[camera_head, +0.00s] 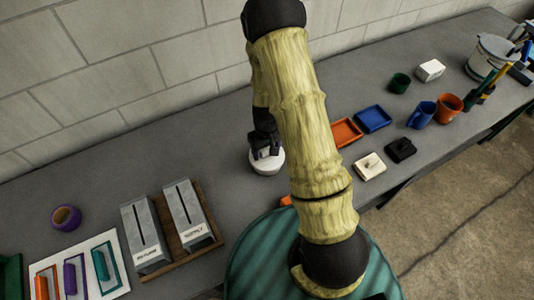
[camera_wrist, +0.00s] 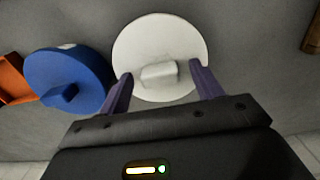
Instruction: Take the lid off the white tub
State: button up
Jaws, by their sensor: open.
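The white tub (camera_head: 268,167) stands on the grey bench in the head view, partly covered by my gripper. In the wrist view its round white lid (camera_wrist: 160,35) shows from above, with a raised block-shaped handle (camera_wrist: 159,73) at its middle. My gripper (camera_head: 265,150) is over the lid, pointing down. In the wrist view the two purple fingers of my gripper (camera_wrist: 161,72) are spread, one on each side of the handle, with a gap showing on both sides. Whether the fingertips touch the lid cannot be told.
A blue round lid with a handle (camera_wrist: 68,78) is close left of the white one in the wrist view, with an orange thing (camera_wrist: 12,82) beyond. In the head view, RETURN (camera_head: 146,235) and SUPPLY (camera_head: 191,215) boxes stand left; orange (camera_head: 346,132) and blue trays (camera_head: 373,119) lie right.

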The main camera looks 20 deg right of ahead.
aim_at(267, 151)
jog(key=c, duration=1.1)
jog(key=shift+o, duration=0.2)
notch_tip(267, 151, up, 10)
jog(key=b, duration=0.2)
dwell(0.3)
